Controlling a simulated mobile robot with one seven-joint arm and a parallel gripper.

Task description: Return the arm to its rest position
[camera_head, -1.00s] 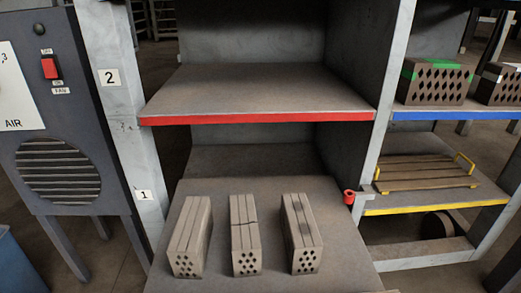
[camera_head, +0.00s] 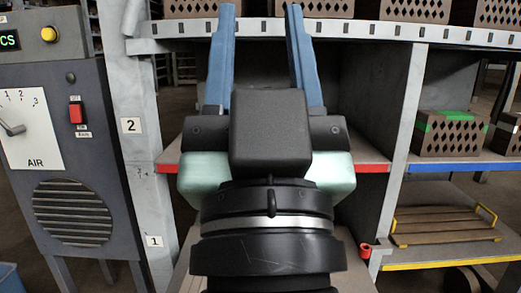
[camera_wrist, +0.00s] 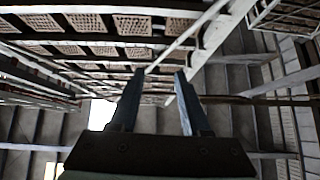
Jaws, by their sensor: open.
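My gripper (camera_head: 260,12) stands upright in the middle of the head view, with its two blue fingers pointing up and spread apart. Nothing is between the fingers. It is in front of the rack, and the fingertips overlap the upper shelf edge in the picture. In the wrist view my gripper (camera_wrist: 159,76) also shows open and empty, with the overhead structure and rows of perforated bricks (camera_wrist: 88,23) beyond it. My arm hides most of the red-edged shelf (camera_head: 372,168) and the space below it.
Hollow bricks (camera_head: 415,10) stand on the top shelf. A green-marked brick (camera_head: 448,135) stands on the blue-edged shelf at right, above a slatted wooden board with yellow handles (camera_head: 445,226). A grey control cabinet (camera_head: 70,150) with a red switch is at left.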

